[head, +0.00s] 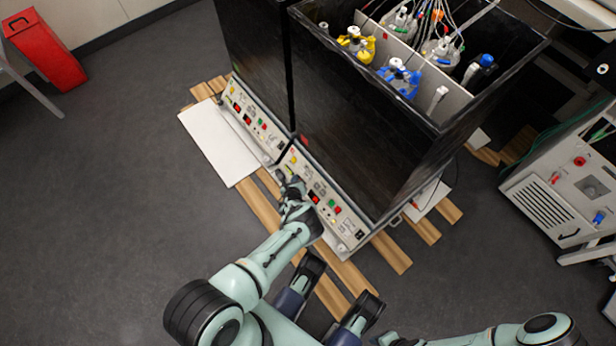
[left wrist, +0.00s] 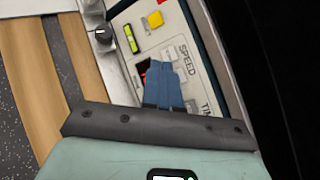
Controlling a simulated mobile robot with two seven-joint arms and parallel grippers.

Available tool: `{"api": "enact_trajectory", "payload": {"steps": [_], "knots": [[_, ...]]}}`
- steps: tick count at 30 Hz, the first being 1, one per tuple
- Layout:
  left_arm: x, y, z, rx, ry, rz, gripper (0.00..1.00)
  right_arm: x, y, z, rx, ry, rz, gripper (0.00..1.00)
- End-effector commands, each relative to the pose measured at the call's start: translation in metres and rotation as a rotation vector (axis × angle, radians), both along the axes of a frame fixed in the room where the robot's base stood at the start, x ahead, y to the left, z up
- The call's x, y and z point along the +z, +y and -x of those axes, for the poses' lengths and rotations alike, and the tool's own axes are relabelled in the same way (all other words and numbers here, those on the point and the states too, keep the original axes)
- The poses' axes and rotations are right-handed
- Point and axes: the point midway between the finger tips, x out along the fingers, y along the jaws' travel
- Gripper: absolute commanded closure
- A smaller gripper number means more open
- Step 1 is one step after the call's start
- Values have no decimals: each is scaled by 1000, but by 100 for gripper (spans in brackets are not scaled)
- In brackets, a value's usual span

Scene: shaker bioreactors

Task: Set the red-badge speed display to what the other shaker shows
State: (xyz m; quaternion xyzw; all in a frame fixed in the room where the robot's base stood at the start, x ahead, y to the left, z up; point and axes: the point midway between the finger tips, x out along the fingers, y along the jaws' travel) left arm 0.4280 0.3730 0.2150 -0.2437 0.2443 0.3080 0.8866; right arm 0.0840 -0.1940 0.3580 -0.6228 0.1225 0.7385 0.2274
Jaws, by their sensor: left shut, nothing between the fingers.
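Two dark shaker cabinets stand side by side, each with a pale control panel along its lower front. The near shaker's panel (head: 347,222) has small red displays and coloured buttons; the other shaker's panel (head: 262,133) is similar. My left gripper (head: 287,181) is at the left end of the near panel. In the left wrist view its blue fingers (left wrist: 163,84) are shut and empty, over the panel beside the SPEED label (left wrist: 187,60). They partly hide a red display (left wrist: 142,72).
Bottles with coloured caps (head: 397,76) stand inside the near shaker's open top. A white board (head: 217,142) lies on wooden slats at left. Another machine (head: 565,190) stands at right.

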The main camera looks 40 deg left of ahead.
Motion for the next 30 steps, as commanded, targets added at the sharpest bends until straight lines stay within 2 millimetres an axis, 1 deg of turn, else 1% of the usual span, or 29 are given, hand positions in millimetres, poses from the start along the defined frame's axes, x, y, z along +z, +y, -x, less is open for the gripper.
{"api": "enact_trajectory", "payload": {"steps": [20,23,26,30], "knots": [[-1,0,1,4,-1,5,100,0,0,0,0,-1,0,57],[-6,2,9,35,-10,44,100,1,0,-3,1,-9,0,57],[-19,5,26,115,-39,145,100,2,1,-9,3,-28,2,57],[-41,5,57,299,-124,380,100,5,2,-23,8,-71,5,57]]}}
